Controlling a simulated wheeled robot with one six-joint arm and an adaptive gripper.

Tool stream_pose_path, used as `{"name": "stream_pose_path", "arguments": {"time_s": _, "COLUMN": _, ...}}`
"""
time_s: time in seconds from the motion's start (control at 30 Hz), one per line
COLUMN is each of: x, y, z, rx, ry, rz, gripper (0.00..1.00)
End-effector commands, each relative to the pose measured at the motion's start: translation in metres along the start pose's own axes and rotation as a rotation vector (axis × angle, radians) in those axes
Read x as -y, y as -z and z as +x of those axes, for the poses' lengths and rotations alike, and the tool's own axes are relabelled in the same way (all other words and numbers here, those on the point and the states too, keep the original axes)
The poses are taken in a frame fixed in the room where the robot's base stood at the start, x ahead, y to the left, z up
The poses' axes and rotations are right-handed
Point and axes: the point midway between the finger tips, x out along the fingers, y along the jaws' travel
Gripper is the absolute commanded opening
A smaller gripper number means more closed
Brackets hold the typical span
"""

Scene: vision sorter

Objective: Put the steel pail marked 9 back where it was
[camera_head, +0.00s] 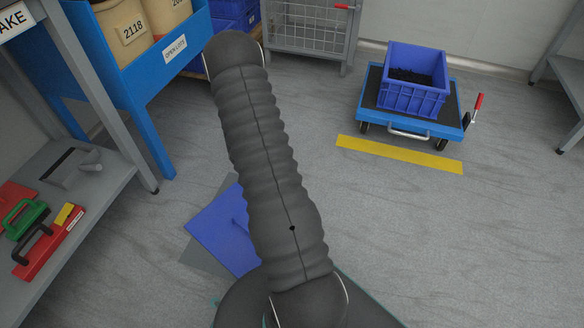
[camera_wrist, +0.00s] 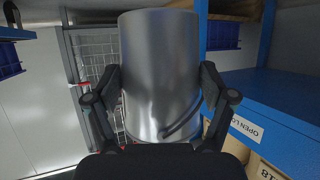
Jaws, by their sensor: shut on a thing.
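A plain steel pail (camera_wrist: 160,40) stands upright in the middle of the wrist view. My gripper (camera_wrist: 160,72) is shut on it, with one finger on its left side and one on its right. A dark curved line, perhaps its handle, shows low on its right side. No number 9 shows on the side facing the camera. In the head view my arm covers the middle, and the pail and gripper do not show there.
A blue rack (camera_head: 162,78) labelled OPEN LOTS holds tan tubs (camera_head: 128,28), and its blue edge (camera_wrist: 270,95) is right of the pail. A wire cage (camera_head: 310,32) stands behind. A blue crate (camera_head: 413,98) sits on a trolley. A grey shelf (camera_head: 85,215) holds tools.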

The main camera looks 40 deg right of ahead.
Motion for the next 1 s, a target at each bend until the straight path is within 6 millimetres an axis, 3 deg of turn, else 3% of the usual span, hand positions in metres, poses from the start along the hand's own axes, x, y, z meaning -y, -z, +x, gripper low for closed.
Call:
{"name": "stream_pose_path", "arguments": {"time_s": 0.03, "x": -0.027, "y": 0.000, "z": 0.014, "rx": 0.000, "ry": -0.074, "rz": 0.031, "gripper": 0.13}}
{"name": "stream_pose_path", "arguments": {"time_s": 0.1, "x": -0.063, "y": -0.004, "z": 0.030, "rx": 0.001, "ry": -0.176, "rz": 0.072, "gripper": 0.13}}
{"name": "stream_pose_path", "arguments": {"time_s": 0.3, "x": -0.161, "y": -0.022, "z": 0.059, "rx": 0.000, "ry": -0.451, "rz": 0.187, "gripper": 0.13}}
{"name": "stream_pose_path", "arguments": {"time_s": 0.5, "x": -0.225, "y": -0.043, "z": 0.068, "rx": 0.001, "ry": -0.639, "rz": 0.265, "gripper": 0.13}}
{"name": "stream_pose_path", "arguments": {"time_s": 0.6, "x": -0.240, "y": -0.048, "z": 0.069, "rx": 0.000, "ry": -0.685, "rz": 0.283, "gripper": 0.13}}
{"name": "stream_pose_path", "arguments": {"time_s": 0.7, "x": -0.241, "y": -0.056, "z": 0.068, "rx": 0.001, "ry": -0.704, "rz": 0.290, "gripper": 0.13}}
{"name": "stream_pose_path", "arguments": {"time_s": 1.0, "x": -0.196, "y": -0.098, "z": 0.054, "rx": 0.002, "ry": -0.704, "rz": 0.289, "gripper": 0.13}}
